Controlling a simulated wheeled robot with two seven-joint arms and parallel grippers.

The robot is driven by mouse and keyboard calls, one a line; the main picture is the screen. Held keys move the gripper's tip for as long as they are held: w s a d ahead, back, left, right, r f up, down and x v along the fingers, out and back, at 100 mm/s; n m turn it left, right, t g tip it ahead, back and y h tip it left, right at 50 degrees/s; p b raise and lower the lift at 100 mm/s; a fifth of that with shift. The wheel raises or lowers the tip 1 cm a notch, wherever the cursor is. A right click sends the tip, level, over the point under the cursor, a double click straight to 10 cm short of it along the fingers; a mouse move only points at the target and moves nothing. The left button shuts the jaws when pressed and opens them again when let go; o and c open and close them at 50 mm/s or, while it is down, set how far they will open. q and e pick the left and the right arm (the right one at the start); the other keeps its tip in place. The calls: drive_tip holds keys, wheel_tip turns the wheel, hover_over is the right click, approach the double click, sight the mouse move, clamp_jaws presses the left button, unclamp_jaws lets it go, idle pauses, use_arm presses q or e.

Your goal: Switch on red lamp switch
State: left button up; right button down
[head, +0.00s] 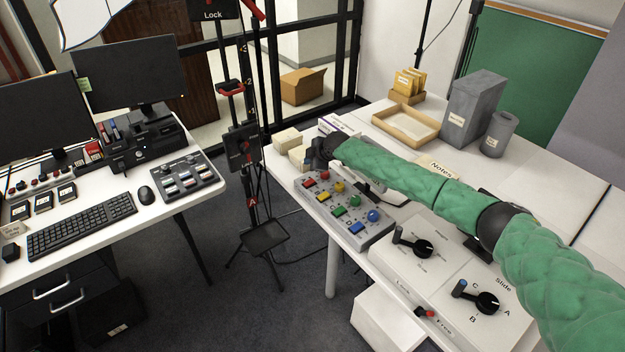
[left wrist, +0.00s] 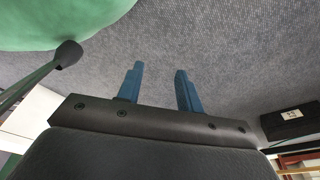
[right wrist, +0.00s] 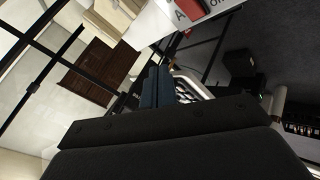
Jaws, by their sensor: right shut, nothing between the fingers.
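A grey switch box (head: 368,236) on the right-hand table carries rows of coloured rockers and round lamps in red, yellow, green and blue. The red rocker (head: 309,183) is at its far left end, beside the round red lamp (head: 324,175). In the right wrist view a red rocker (right wrist: 188,11) on a white panel marked A shows at the top, cut off by the edge. My right gripper (head: 314,157) is just beyond the red end of the box, apart from the rocker. Its fingers (right wrist: 157,75) are shut and empty. My left gripper (left wrist: 157,72) is open and empty above the floor.
Rotary controls with handles (head: 414,244) sit nearer on the same table. Small cream boxes (head: 287,138) stand behind the gripper. A black stand (head: 248,170) rises left of the table. A desk with a keyboard (head: 82,226) is at the left, with floor between.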

sight(314, 182)
use_arm(q)
drive_tip(key=shift+s+a+f, duration=0.1)
drive_tip(key=shift+s+a, duration=0.05)
use_arm(e)
drive_tip(key=shift+w+d+r, duration=0.35)
drive_tip(key=shift+w+r, duration=0.05)
drive_tip(key=shift+w, duration=0.05)
